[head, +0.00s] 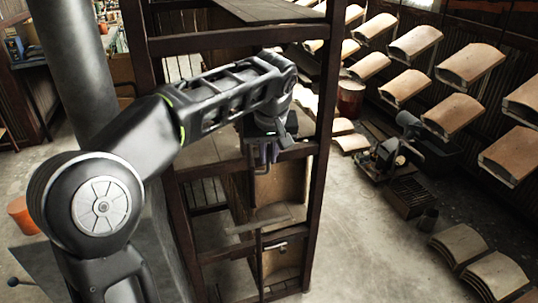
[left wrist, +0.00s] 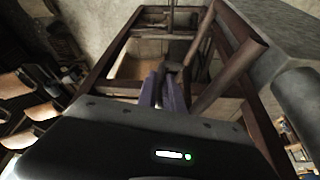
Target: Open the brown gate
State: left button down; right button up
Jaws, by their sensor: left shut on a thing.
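A tall dark brown frame (head: 318,150) stands in the middle of the head view, with posts, crossbars and slatted panels. I cannot tell clearly which part of it is the gate. My left gripper (head: 266,154) is at the frame's middle crossbar, pointing down. Its purple fingers (left wrist: 165,92) show in the left wrist view, shut on a dark brown bar (left wrist: 172,62) of the gate. The wrist hides much of the grip. My right gripper is not in view.
Rows of curved tan tiles (head: 410,42) hang on the right. A machine (head: 388,155) and stacked tiles (head: 462,243) stand on the floor there. A grey column (head: 75,60) rises at the left. Concrete floor is clear between frame and machine.

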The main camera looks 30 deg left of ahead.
pick_arm(q)
jog(key=shift+w+a+r, duration=0.1)
jog(key=shift+a+r, duration=0.2)
jog(key=shift+a, duration=0.25)
jog(key=c, duration=1.5)
grip_release()
jog(key=shift+r, duration=0.4)
jog(key=v, duration=0.2)
jog(key=p+v, duration=0.1)
jog(key=v, duration=0.1)
jog(key=d+v, duration=0.1)
jog(key=v, duration=0.2)
jog(key=shift+s+f+p, duration=0.2)
jog(key=shift+s+p, duration=0.15)
jog(key=shift+d+f, duration=0.1)
